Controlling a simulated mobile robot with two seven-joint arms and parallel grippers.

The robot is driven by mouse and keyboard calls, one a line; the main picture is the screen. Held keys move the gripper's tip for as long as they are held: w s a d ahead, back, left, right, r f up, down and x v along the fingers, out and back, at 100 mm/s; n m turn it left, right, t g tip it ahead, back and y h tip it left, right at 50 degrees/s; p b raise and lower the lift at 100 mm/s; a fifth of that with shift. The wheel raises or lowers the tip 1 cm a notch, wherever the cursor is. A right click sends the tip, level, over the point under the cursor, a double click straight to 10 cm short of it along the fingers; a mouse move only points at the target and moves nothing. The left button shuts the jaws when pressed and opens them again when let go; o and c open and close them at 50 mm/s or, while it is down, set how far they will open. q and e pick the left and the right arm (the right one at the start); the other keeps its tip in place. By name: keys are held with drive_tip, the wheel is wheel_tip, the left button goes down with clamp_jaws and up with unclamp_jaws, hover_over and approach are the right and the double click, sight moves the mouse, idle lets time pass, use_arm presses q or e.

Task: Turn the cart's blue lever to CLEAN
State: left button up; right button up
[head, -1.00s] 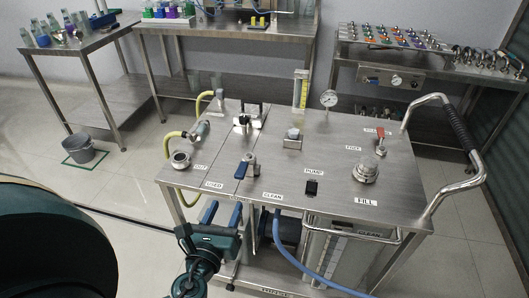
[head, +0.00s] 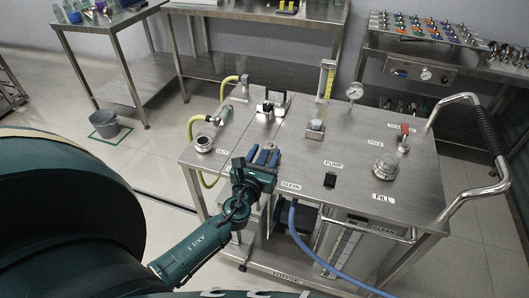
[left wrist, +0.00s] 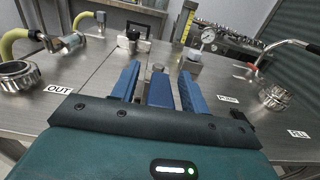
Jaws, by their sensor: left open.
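The cart (head: 345,150) has a steel top with the blue lever (head: 262,157) near its front-left edge. My left gripper (head: 263,154) is open over that edge, its two blue fingers on either side of the lever. In the left wrist view, the lever (left wrist: 160,90) shows between the open fingers (left wrist: 160,84), with small gaps on both sides. The CLEAN label (head: 291,185) is just right of the gripper. The USED label is hidden behind my gripper. My right gripper is out of view.
An OUT fitting (head: 204,145) and yellow hose (head: 196,122) are left of the lever. A clamp-like fitting (head: 267,108) stands behind it. A blue hose (head: 325,268) hangs in front. A red lever (head: 404,130) and FILL cap (head: 386,167) are at the right.

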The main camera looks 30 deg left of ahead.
use_arm(q)
drive_tip(key=shift+w, duration=0.2)
drive_tip(key=shift+c, duration=0.2)
clamp_jaws()
idle(0.4)
